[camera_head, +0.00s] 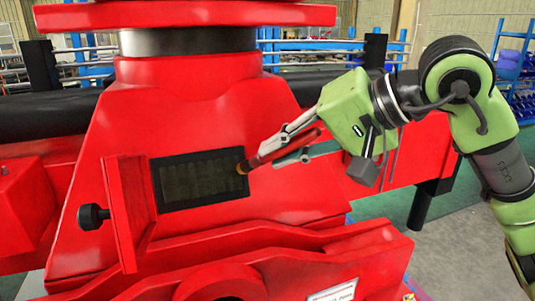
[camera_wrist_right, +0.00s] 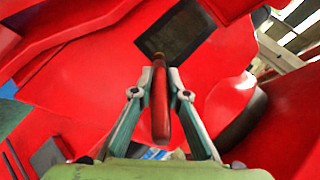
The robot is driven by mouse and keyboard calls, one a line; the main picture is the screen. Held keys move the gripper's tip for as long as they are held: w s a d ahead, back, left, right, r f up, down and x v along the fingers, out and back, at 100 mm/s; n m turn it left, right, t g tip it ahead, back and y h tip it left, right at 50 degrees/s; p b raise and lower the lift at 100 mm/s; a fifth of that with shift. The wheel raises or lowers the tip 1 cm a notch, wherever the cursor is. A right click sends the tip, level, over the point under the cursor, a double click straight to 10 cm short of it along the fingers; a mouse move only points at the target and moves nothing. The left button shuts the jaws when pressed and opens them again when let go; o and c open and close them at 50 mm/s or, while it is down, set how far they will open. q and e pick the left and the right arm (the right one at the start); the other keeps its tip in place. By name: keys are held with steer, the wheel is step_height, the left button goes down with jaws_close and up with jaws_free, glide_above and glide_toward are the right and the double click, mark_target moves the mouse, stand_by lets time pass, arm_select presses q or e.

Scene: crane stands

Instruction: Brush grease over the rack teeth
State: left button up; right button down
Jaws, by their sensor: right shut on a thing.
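The rack teeth show as a dark ribbed panel (camera_head: 195,181) inside a black-framed opening in the red machine, with its red door (camera_head: 131,212) swung open to the left. My right gripper (camera_head: 283,148) is shut on a brush (camera_head: 270,149) with a red handle. The brush tip (camera_head: 243,168) is at the right edge of the opening; I cannot tell whether it touches. In the right wrist view the brush handle (camera_wrist_right: 160,105) lies between the fingers and points toward the dark opening (camera_wrist_right: 176,30). My left gripper is not in view.
A red ledge (camera_head: 260,255) juts out below the opening. A red beam (camera_head: 425,150) runs behind my right arm. Green and grey floor shows at the right.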

steer(key=shift+s+f+b, duration=0.2)
steer(key=shift+f+b, duration=0.5)
steer(key=shift+b, duration=0.05)
steer(key=shift+f, duration=0.1)
steer(key=shift+s, duration=0.1)
steer(key=shift+a, duration=0.1)
steer(key=shift+s+a, duration=1.1)
steer(key=shift+a, duration=2.25)
steer(key=shift+w+d+b, duration=0.3)
steer(key=shift+w+d, duration=0.1)
steer(key=shift+d, duration=0.8)
steer(key=shift+w+d+b, duration=0.35)
steer(key=shift+d, duration=0.85)
steer(key=shift+w+d+b, duration=0.3)
steer(key=shift+w+d, duration=0.1)
steer(key=shift+d, duration=0.8)
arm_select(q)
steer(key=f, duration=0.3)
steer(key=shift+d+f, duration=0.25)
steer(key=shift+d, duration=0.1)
